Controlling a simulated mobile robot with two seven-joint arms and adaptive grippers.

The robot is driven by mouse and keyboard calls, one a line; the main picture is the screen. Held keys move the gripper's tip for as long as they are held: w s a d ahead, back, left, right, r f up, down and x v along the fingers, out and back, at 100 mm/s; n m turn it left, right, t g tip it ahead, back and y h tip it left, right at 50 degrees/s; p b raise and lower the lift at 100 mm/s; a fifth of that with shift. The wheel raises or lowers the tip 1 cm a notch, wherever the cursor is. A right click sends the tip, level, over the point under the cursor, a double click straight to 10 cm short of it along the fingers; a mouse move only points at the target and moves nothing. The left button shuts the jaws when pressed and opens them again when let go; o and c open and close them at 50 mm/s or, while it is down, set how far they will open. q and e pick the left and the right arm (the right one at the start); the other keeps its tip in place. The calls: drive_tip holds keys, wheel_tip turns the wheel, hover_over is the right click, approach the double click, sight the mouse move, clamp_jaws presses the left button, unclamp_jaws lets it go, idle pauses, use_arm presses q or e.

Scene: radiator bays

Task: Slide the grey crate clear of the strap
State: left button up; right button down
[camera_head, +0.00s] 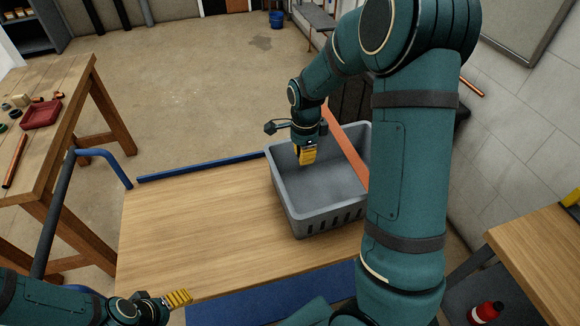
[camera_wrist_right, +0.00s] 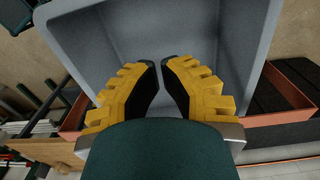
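The grey crate (camera_head: 322,187) stands upright on a wooden bench top, towards its right side. The orange strap (camera_head: 345,146) slants across the crate's far right part in the head view; my right arm hides its lower end. Red-brown bands (camera_wrist_right: 283,88) also show outside the crate in the right wrist view. My right gripper (camera_head: 307,156) points down inside the crate, near its far wall. In the wrist view its yellow fingers (camera_wrist_right: 159,65) nearly meet, with nothing seen between them, over the crate's inside (camera_wrist_right: 190,30). My left gripper (camera_head: 179,299) is at the bench's near left edge, empty.
The wooden bench top (camera_head: 200,230) is clear left of the crate. A blue bar (camera_head: 205,167) runs along its far edge. A second table (camera_head: 65,95) with a red tray (camera_head: 41,114) stands at left. A red bottle (camera_head: 487,312) is at lower right.

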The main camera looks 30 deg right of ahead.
drive_tip(key=w+a+f, duration=0.1)
drive_tip(key=a+f, duration=0.2)
drive_tip(key=f, duration=0.7)
drive_tip(key=shift+w+a+b, duration=0.15)
drive_tip(key=shift+a+b, duration=0.25)
drive_tip(key=shift+b, duration=0.05)
drive_tip(key=w+a, duration=0.3)
drive_tip(key=a, duration=0.8)
drive_tip(key=w+a+p, duration=0.1)
drive_tip(key=w+a, duration=0.3)
drive_tip(key=a, duration=0.8)
drive_tip(key=w+a, duration=0.4)
drive_tip(key=a, duration=0.7)
drive_tip(key=shift+a+p, duration=0.25)
drive_tip(key=shift+p, duration=0.1)
